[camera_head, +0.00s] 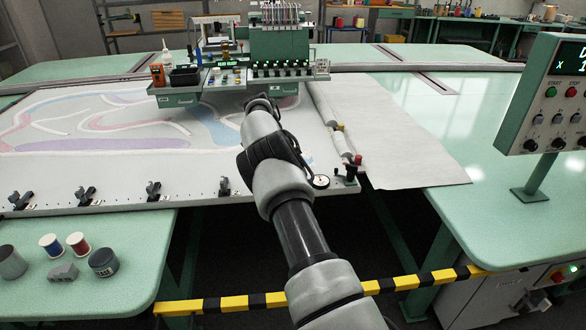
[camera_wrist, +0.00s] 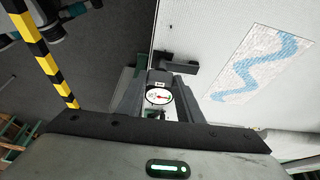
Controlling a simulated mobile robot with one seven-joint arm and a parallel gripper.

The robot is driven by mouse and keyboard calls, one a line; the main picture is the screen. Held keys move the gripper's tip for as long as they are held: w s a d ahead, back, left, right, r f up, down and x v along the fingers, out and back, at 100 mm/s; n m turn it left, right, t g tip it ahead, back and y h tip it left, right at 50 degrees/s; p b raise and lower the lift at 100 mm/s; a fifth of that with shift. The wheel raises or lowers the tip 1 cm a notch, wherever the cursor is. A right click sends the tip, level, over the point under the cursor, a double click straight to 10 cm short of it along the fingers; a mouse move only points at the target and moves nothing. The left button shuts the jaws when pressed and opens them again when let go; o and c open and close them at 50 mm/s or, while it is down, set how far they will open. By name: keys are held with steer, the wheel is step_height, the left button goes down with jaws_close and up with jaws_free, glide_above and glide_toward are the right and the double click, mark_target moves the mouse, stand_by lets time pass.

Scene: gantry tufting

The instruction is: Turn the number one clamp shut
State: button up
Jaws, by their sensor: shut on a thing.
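In the wrist view my gripper (camera_wrist: 159,90) reaches down at the edge of the white tufting frame (camera_wrist: 215,58). Its two fingers stand on either side of a dark clamp part (camera_wrist: 159,77) with a small pale mark, and it is shut on this clamp. A round white dial (camera_wrist: 159,97) with a red needle shows between the fingers. A dark bracket (camera_wrist: 180,65) of the clamp lies over the frame's edge. In the head view my arm hides the gripper and the clamp it holds. The dial (camera_head: 320,181) shows just right of my arm.
Several other black clamps (camera_head: 153,191) line the frame's front edge to the left. A green machine head (camera_head: 280,55) stands over the cloth. A yellow-black bar (camera_head: 230,303) runs low in front. A control panel (camera_head: 548,95) stands right, and spools (camera_head: 78,243) stand on the left table.

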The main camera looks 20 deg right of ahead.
steer(key=shift+m, duration=0.3)
stand_by(0.4)
steer(key=o, duration=1.1)
steer(key=shift+r, duration=0.1)
